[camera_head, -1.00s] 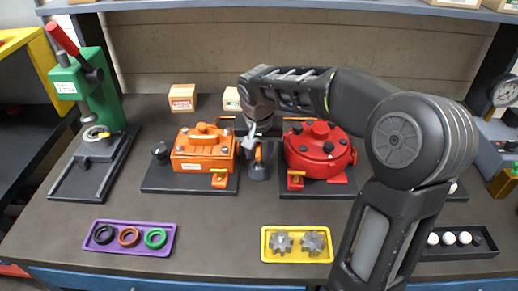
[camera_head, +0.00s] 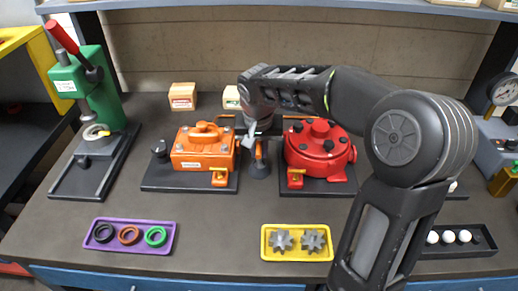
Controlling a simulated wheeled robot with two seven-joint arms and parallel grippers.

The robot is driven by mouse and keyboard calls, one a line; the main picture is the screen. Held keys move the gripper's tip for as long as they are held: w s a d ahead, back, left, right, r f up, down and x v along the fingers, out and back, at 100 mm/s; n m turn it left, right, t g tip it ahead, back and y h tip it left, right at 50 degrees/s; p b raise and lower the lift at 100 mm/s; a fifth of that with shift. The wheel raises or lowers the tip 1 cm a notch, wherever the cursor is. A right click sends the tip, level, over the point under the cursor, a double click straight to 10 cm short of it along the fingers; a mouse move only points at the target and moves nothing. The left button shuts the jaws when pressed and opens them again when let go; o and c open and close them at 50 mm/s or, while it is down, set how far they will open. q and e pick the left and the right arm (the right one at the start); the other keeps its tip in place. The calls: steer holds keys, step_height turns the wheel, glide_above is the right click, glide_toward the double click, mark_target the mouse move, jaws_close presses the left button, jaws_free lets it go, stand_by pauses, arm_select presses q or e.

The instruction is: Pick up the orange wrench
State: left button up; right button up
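A small orange thing, which may be the wrench's handle (camera_head: 258,151), stands upright in a dark round holder (camera_head: 260,168) between the orange motor (camera_head: 203,147) and the red motor (camera_head: 318,150). My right gripper (camera_head: 250,137) points down at the top of it, at the end of the arm that comes in from the right. The fingers are small and partly hidden by the wrist, so I cannot tell whether they are open or touch the orange thing. My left gripper is not in view.
A green press (camera_head: 92,95) stands at the left. A purple tray (camera_head: 128,220) with rings, a yellow tray (camera_head: 298,256) with gears and a black tray (camera_head: 482,252) with white balls lie along the front.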

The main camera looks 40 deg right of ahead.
jaws_close()
stand_by(0.7)
stand_by(0.3)
step_height(320, 180, up, 10)
steer(key=shift+r, duration=0.1)
stand_by(0.4)
stand_by(0.4)
jaws_free()
jaws_close()
